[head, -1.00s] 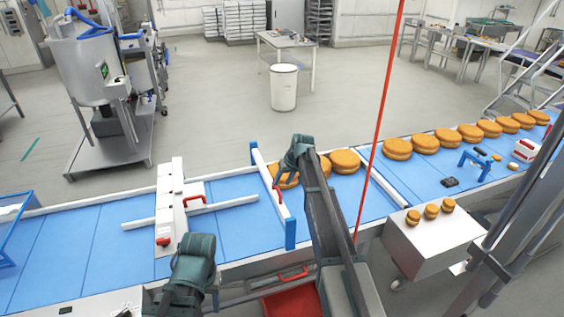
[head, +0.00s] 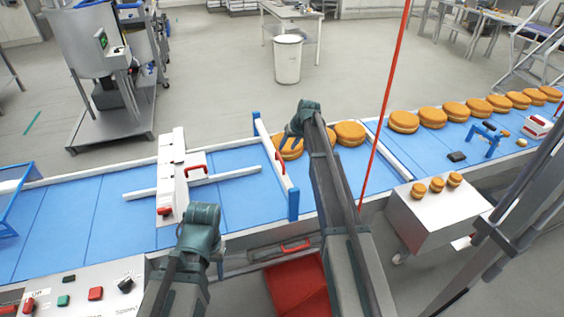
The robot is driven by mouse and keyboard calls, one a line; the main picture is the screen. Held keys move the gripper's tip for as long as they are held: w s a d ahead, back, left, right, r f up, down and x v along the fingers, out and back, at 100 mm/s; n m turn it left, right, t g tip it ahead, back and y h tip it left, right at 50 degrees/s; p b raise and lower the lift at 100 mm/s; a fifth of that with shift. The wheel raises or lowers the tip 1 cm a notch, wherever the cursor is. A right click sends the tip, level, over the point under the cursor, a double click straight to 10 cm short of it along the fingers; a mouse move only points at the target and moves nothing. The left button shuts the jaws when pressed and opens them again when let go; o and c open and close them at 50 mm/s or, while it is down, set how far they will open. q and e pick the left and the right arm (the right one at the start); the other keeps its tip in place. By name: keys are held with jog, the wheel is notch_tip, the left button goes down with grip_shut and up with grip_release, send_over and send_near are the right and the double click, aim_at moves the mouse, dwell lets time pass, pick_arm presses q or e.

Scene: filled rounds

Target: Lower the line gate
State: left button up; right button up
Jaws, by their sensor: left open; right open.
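The line gate (head: 268,142) is a white bar across the blue belt between two blue posts, with a red handle (head: 280,168) on it. It stands in front of the filled rounds. My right gripper (head: 287,141) is open and empty, above the gate bar, with its fingers close to the red handle. I cannot tell whether they touch it. My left gripper (head: 202,248) is open and empty, lower left of the gate, over the near edge of the line. Its fingers are partly hidden by its own arm.
Golden filled rounds (head: 403,121) stand in a row on the belt (head: 232,205) behind the gate. A white unit (head: 172,175) with red handles crosses the belt at left. A control panel (head: 85,285) with buttons is at the lower left, a red bin (head: 297,285) below the line.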

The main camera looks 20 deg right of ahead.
jog(key=b+x, duration=0.6)
jog(key=x, duration=0.2)
jog(key=shift+w+f+b, duration=0.1)
jog(key=shift+f+b, duration=0.15)
jog(key=shift+b, duration=0.1)
jog(key=shift+c, duration=0.2)
grip_shut()
dwell(0.8)
